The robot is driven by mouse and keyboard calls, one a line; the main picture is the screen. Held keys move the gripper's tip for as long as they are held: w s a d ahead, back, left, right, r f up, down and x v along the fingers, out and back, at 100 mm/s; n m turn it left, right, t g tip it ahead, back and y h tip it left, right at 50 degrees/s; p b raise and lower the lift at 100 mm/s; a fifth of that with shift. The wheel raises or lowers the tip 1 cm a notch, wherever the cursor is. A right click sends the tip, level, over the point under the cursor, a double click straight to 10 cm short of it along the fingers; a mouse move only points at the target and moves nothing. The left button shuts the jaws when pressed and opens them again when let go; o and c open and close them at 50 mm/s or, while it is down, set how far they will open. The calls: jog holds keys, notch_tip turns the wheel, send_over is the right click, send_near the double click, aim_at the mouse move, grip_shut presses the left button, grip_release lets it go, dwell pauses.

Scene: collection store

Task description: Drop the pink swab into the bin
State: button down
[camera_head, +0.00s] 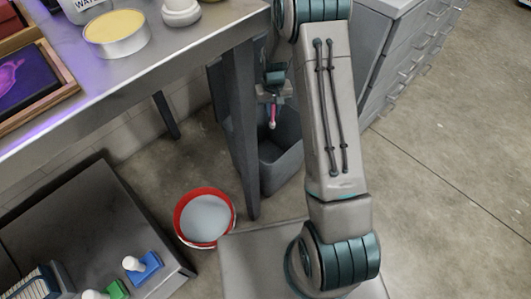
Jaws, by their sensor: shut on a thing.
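The pink swab (273,115) hangs upright from my gripper (272,98), its pale tip pointing down. My gripper is shut on its upper part, and the fingers look small and partly shadowed. The bin (279,169) is a dark grey open container on the floor beside the table leg. In the picture the swab's lower end overlaps the bin's far opening; its exact height above the rim is hard to tell. My arm hides the bin's right side.
A metal table (130,84) with a round tin (117,35) stands at left. Its leg (241,150) is close to the bin. A red-rimmed bucket (205,217) and a low dark platform (90,220) are at lower left. Grey drawers (408,50) stand behind. Floor at right is clear.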

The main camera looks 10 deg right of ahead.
jog(key=shift+f+b, duration=0.35)
jog(key=shift+f, duration=0.55)
jog(key=c, duration=1.2)
grip_release()
jog(key=shift+c, duration=0.2)
jog(key=shift+r, duration=0.1)
notch_tip(320, 180, up, 14)
jog(key=p, duration=0.5)
